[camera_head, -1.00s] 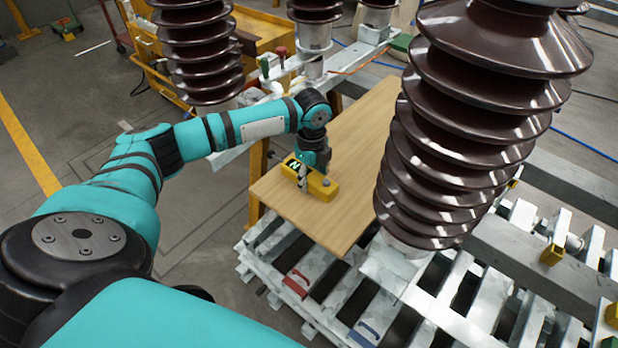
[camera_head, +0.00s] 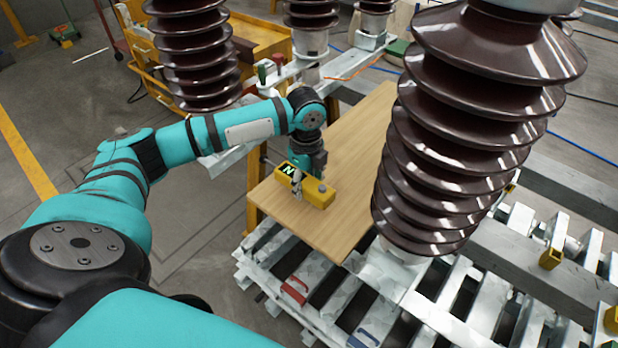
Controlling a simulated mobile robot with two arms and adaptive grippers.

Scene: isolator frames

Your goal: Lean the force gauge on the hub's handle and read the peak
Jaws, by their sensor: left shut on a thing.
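A green handle (camera_head: 262,76) and a red handle (camera_head: 277,61) stand upright on the grey metal beam behind my left arm. I cannot tell which belongs to the hub. The gauge is apart from both. No peak number is legible. My right gripper is out of view.
A large brown ribbed insulator (camera_head: 470,120) stands close on the right. Another insulator (camera_head: 195,50) stands at the back left. A slatted metal pallet (camera_head: 262,268) with a red handle (camera_head: 295,290) lies below the board. A yellow cart (camera_head: 262,36) is behind. Open floor lies left.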

